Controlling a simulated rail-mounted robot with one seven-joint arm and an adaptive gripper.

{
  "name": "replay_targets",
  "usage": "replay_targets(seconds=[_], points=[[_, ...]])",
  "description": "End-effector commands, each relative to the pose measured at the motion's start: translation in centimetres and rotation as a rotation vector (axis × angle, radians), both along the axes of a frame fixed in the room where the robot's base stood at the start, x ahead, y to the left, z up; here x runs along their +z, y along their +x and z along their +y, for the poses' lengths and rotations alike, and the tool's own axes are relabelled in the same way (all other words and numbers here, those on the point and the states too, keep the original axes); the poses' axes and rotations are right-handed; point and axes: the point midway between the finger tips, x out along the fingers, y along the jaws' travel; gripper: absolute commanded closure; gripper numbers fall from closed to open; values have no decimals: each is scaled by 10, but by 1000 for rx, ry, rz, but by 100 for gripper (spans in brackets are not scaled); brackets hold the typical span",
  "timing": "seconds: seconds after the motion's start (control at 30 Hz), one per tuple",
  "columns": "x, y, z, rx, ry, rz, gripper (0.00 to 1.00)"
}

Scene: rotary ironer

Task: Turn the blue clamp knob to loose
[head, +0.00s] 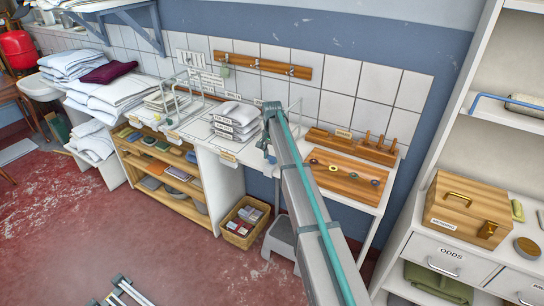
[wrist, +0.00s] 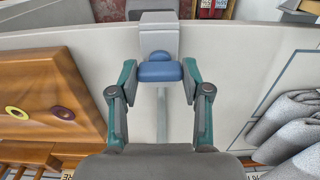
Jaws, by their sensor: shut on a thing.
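The blue clamp knob (wrist: 160,71) is in the upper middle of the wrist view, on a grey clamp block (wrist: 158,32) at the edge of the pale worktop. A pale rod runs from below the knob toward me. My gripper (wrist: 161,74) has one teal-and-grey finger on each side of the knob and is shut on it. The knob's turn position cannot be read. In the head view, my arm hides much of this spot.
A wooden board with coloured rings (wrist: 38,100) lies left of my gripper. Rolled grey cloths (wrist: 285,125) lie to the right. In the head view, folded linen (head: 236,119) is left of my arm, and a basket (head: 244,222) and grey step stool (head: 281,237) stand below.

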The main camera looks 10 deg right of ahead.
Motion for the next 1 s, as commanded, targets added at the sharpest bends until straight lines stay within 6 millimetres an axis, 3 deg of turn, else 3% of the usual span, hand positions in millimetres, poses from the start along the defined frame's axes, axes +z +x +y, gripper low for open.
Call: replay_targets(seconds=[0.37, 1.0], points=[[-1, 0, 0, 179, 0, 0, 87], [-1, 0, 0, 775, -1, -1, 87]])
